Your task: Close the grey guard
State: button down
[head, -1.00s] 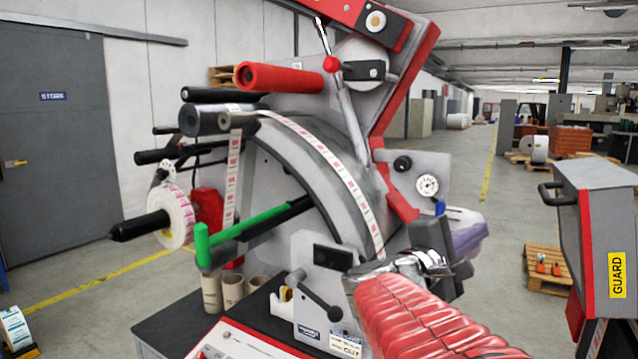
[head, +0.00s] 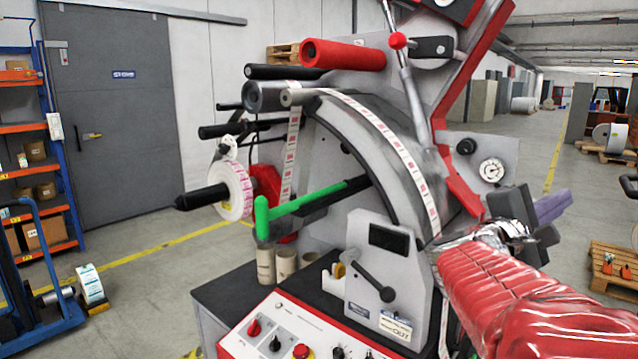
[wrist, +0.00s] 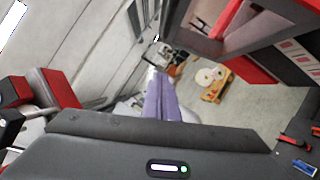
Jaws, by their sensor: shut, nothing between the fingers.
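My gripper (head: 556,206) is at the right of the head view, beside the rewinder's right side, partly hidden by my red-sleeved arm. Its purple fingers are together in the middle of the wrist view (wrist: 160,96), with nothing between them. They look apart from the grey and red frame.
The label rewinder (head: 372,150) fills the middle, with a green-handled bar (head: 262,216) sticking out left. Its control panel (head: 300,330) is below. A pallet (head: 612,268) lies on the floor at right. Blue shelving (head: 40,150) and a trolley stand at left.

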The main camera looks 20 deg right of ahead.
jog(key=s+d+r, duration=0.3)
jog(key=d, duration=0.4)
jog(key=shift+d, duration=0.3)
